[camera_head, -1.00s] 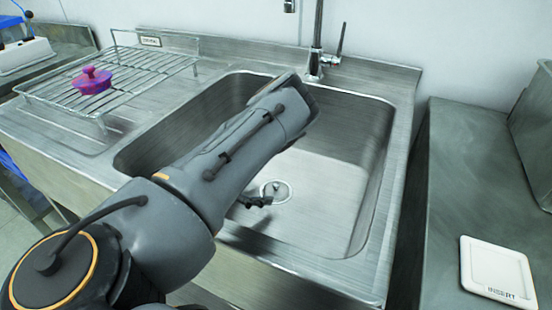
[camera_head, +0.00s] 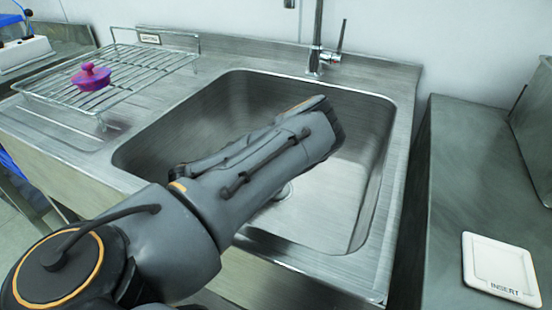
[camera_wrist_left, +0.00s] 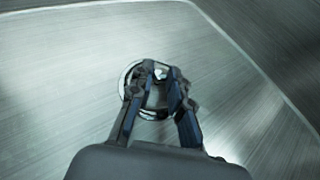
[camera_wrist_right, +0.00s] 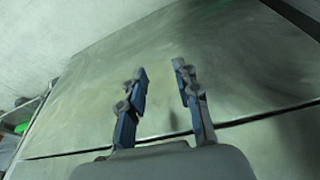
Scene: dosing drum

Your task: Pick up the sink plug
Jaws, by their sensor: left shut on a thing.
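My left arm reaches over the steel sink (camera_head: 330,205) in the head view and hides its own fingers. In the left wrist view my left gripper (camera_wrist_left: 164,76) is over the round drain (camera_wrist_left: 126,80), with its fingertips close together. It is shut on a small pale metal piece, the sink plug (camera_wrist_left: 158,73), mostly hidden by the fingers. I cannot tell whether the plug is clear of the drain ring. In the right wrist view my right gripper (camera_wrist_right: 160,72) is open and empty above a flat metal surface.
A purple lidded piece (camera_head: 90,77) sits on a wire rack (camera_head: 150,65) left of the sink. A tap (camera_head: 318,45) stands behind the basin. A white pad marked INSERT (camera_head: 500,268) lies on the right counter (camera_head: 455,180), which is otherwise mostly clear.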

